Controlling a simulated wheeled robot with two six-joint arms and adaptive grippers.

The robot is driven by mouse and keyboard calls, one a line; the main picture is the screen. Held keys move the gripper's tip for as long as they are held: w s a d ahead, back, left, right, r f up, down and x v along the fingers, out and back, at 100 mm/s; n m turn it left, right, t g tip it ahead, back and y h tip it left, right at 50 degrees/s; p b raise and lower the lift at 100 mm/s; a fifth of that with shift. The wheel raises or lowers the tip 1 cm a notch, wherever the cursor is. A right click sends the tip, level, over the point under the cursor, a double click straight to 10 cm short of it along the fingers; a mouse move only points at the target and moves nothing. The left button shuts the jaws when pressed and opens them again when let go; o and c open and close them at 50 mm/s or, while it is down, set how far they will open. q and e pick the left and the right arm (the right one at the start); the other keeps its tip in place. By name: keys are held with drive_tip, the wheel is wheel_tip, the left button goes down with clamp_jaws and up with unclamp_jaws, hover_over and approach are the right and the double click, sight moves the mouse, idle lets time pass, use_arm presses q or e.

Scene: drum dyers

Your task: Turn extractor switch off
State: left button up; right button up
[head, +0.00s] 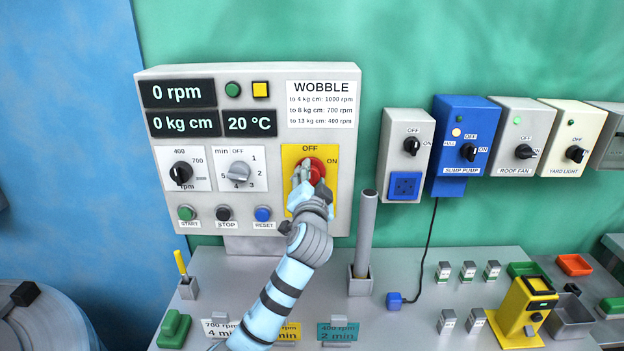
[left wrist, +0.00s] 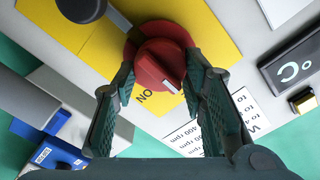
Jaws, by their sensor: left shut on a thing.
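The extractor switch is a red rotary knob (head: 318,168) on a yellow plate (head: 332,207), marked OFF at the top and ON at the right. My left gripper (head: 303,178) is at the knob and covers much of it in the head view. In the left wrist view, the fingers of my left gripper (left wrist: 160,74) are shut on the red knob (left wrist: 160,58), one on each side. The OFF label is hidden in that view. My right gripper is not in view.
The grey panel (head: 250,210) also carries a black dial (head: 181,173), a white dial (head: 239,172) and START, STOP and RESET buttons. A grey post (head: 366,235) stands just right of my forearm. Switch boxes, including SUMP PUMP (head: 462,110), line the wall rightward.

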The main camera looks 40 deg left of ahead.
use_arm(q)
drive_tip(key=shift+f, duration=0.15)
drive_tip(key=o, duration=1.2)
drive_tip(key=shift+c, duration=0.2)
drive_tip(key=v, duration=1.2)
drive_tip(key=shift+w, duration=0.1)
